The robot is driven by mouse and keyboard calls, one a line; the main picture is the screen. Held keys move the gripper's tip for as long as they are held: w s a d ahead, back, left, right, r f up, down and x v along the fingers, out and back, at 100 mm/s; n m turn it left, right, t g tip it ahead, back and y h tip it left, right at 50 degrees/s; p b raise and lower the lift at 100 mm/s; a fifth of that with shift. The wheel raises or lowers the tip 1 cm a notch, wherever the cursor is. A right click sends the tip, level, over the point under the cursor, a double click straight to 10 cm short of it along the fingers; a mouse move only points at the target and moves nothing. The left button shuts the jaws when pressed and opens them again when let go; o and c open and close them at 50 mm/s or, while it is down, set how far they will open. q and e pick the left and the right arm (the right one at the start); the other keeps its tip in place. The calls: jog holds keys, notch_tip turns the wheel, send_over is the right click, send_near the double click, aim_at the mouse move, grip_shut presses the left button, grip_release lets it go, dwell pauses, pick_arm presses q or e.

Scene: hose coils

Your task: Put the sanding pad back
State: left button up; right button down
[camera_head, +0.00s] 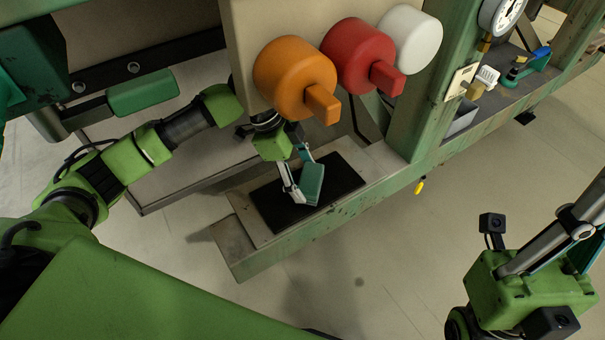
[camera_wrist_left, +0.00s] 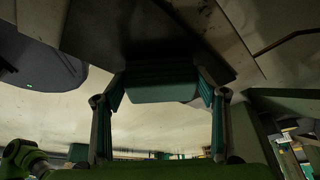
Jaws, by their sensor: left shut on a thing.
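The sanding pad is a small teal-green block (camera_head: 312,184), held over a black mat (camera_head: 345,172) on the low green ledge. My left gripper (camera_head: 301,183) is shut on it, with its fingers at the pad's sides. In the left wrist view the pad (camera_wrist_left: 162,90) spans between the two fingertips, with the dark mat (camera_wrist_left: 150,35) beyond it. I cannot tell whether the pad touches the mat.
Orange (camera_head: 290,75), red (camera_head: 352,55) and white (camera_head: 411,39) knobs stick out above the ledge, close to my left arm. A green post (camera_head: 432,110) stands right of the mat. A gauge (camera_head: 500,14) and small fittings sit farther right. The floor in front is clear.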

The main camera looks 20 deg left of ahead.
pick_arm(q)
jog(key=shift+f, duration=0.15)
jog(key=o, duration=1.1)
jog(key=shift+c, duration=0.2)
jog(key=p+v, duration=0.8)
jog(key=p, duration=0.1)
jog(key=shift+a, duration=0.15)
dwell(1.2)
jog(key=shift+s, duration=0.1)
